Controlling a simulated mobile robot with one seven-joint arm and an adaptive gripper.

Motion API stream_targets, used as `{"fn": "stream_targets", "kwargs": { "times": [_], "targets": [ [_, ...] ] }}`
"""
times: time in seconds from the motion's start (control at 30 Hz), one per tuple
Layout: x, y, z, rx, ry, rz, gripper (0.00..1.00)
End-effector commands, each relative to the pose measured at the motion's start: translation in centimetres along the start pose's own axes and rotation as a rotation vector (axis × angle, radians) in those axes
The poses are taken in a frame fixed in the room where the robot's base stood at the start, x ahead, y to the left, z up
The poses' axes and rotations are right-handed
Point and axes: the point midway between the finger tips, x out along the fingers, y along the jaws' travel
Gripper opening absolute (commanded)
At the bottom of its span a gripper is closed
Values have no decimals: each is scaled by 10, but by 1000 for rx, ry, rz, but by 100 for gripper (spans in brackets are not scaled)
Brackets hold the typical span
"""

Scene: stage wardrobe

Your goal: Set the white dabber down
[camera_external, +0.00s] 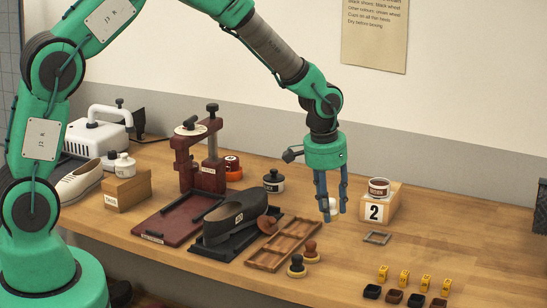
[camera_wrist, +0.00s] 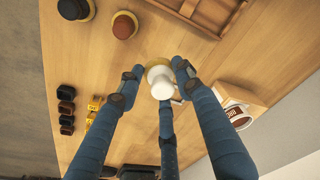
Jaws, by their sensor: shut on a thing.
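My gripper (camera_external: 330,205) hangs pointing down over the right half of the table, its blue fingers closed around the white dabber (camera_external: 331,206). In the wrist view the dabber's white knob (camera_wrist: 161,84) sits between my fingertips, with part of its yellowish base beyond it. Fingers hide part of the dabber in the external view. I cannot tell whether its base touches the table. A black dabber (camera_external: 297,267) and a brown dabber (camera_external: 311,251) stand to the left and nearer the front, beside the wooden compartment tray (camera_external: 266,261).
A block marked 2 (camera_external: 374,212) with a tin (camera_external: 379,187) on it stands just right of my gripper. A small grey frame (camera_external: 377,238) lies before it. Bare wood lies in front.

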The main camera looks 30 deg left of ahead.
Motion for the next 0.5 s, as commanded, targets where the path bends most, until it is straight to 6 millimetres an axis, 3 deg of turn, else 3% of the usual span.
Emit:
{"fn": "stream_targets", "kwargs": {
  "times": [0.3, 0.5],
  "targets": [
    [20, 66, 17, 10, -1, 1, 18],
    [31, 97, 28, 12, 0, 3, 18]
  ]
}}
